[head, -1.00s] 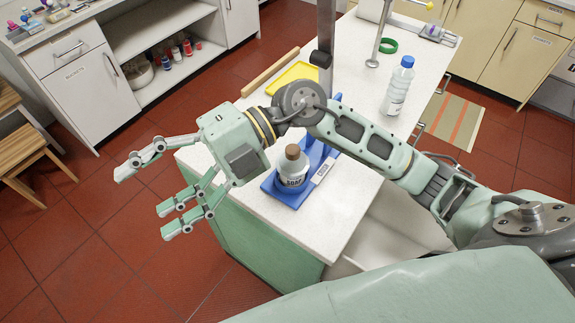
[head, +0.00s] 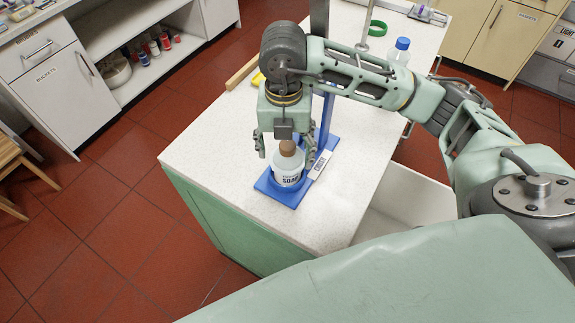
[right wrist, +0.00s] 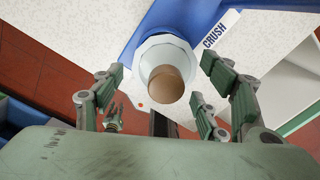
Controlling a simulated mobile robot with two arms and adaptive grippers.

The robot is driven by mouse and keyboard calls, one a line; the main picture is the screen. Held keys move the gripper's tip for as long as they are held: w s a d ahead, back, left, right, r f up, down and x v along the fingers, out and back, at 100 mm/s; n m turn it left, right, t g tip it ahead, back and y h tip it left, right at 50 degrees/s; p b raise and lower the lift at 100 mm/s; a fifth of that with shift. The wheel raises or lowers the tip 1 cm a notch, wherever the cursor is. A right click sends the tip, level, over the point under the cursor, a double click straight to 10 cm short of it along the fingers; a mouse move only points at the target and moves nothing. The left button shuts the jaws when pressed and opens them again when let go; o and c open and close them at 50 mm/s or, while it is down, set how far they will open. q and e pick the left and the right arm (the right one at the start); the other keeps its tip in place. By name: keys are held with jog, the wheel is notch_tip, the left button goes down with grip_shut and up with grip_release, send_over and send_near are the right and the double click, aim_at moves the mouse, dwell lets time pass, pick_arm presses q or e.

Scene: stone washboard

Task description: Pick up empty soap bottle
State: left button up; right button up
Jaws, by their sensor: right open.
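Whether any finger touches the bottle I cannot tell.
The white counter (head: 205,150) has free room left of the stand. A clear bottle with a blue cap (head: 401,48) and a green ring (head: 377,28) stand farther back, behind my arm. A label reading CRUSH (right wrist: 215,30) is on the stand. Red tiled floor surrounds the counter.

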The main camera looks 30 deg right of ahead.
notch_tip(320, 180, down, 4)
jog(key=shift+d+r+p, duration=0.1)
jog(key=shift+d+p, duration=0.05)
jog(key=shift+p, duration=0.35)
jog(key=c, duration=1.1)
notch_tip(320, 180, up, 9)
jog(key=shift+r+b, duration=0.1)
jog(key=shift+b, duration=1.05)
jog(key=shift+r, duration=0.45)
